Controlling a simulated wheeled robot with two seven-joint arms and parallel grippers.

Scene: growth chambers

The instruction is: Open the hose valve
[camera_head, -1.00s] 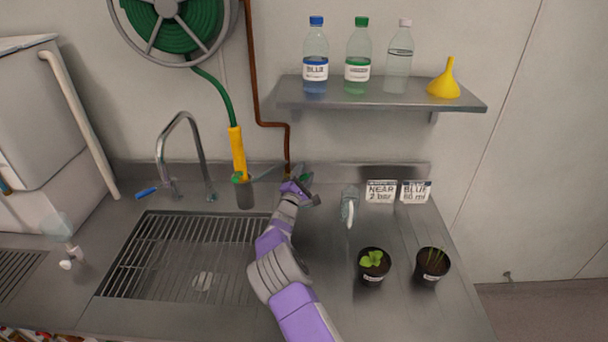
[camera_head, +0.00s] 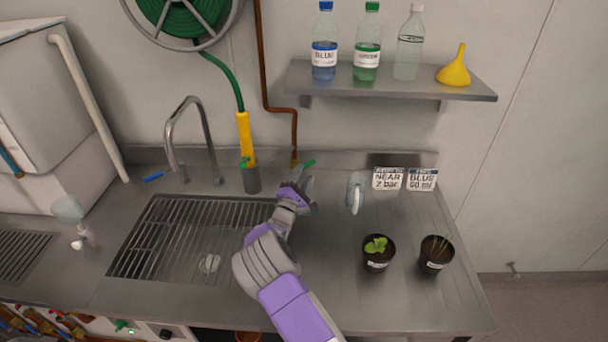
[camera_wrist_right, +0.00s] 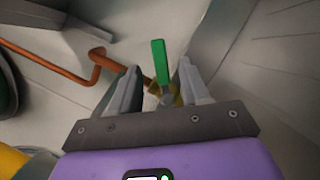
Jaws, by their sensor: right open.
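The hose valve has a green lever (camera_head: 308,163) at the lower end of the copper pipe, above the back of the counter. In the right wrist view the lever (camera_wrist_right: 160,62) points up from a brass body (camera_wrist_right: 166,94). My right gripper (camera_head: 301,192) is just in front of and below the lever in the head view. In the wrist view its open fingers (camera_wrist_right: 160,76) stand on either side of the valve, with clear gaps to the lever. The fingers partly hide the brass body. My left gripper is not in view.
A copper pipe (camera_head: 262,75) runs down the wall to the valve. The yellow hose nozzle (camera_head: 245,138) stands in a grey holder (camera_head: 251,180) left of my gripper. A tap (camera_head: 170,135), a grey-handled item (camera_head: 355,192) and two potted plants (camera_head: 377,255) are nearby.

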